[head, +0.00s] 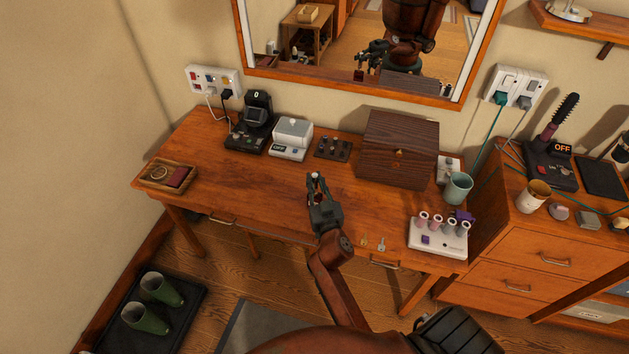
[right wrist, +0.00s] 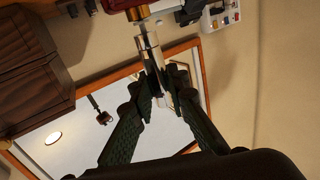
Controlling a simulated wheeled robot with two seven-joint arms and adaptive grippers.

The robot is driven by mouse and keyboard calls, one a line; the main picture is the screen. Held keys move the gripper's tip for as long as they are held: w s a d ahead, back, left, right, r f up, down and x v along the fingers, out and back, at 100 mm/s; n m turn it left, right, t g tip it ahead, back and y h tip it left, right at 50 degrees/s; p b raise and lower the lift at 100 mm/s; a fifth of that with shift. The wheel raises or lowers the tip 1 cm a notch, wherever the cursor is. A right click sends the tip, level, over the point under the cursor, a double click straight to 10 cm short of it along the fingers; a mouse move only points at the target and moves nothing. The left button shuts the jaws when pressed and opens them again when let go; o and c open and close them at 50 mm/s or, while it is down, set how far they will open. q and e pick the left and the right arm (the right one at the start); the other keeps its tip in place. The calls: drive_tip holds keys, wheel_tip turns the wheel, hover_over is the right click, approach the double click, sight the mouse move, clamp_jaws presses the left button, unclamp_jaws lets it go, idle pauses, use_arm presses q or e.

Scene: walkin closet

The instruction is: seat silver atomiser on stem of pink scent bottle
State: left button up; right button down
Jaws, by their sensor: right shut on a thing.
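My right gripper (head: 315,184) is over the middle of the wooden desk (head: 265,190), its fingers shut on the silver atomiser (head: 315,175). In the right wrist view, the gripper (right wrist: 165,95) grips the shiny silver tube (right wrist: 150,48) near its end. The tube's other end points at a gold collar (right wrist: 138,13) on a red-pink body (right wrist: 122,4), which I take as the scent bottle, cut off by the picture's top edge. Tube and collar line up closely; I cannot tell whether they touch. In the head view the bottle is mostly hidden by my gripper. My left gripper is out of view.
Behind stand a black device (head: 254,125), a white device (head: 291,138), a dark pegged block (head: 332,148) and a wooden box (head: 398,150). At right are a green cup (head: 457,188) and a white rack (head: 430,242). A tray (head: 150,180) lies left; the desk between is clear.

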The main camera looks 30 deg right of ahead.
drive_tip(key=shift+f+b, duration=0.3)
drive_tip(key=shift+f, duration=0.05)
idle(0.3)
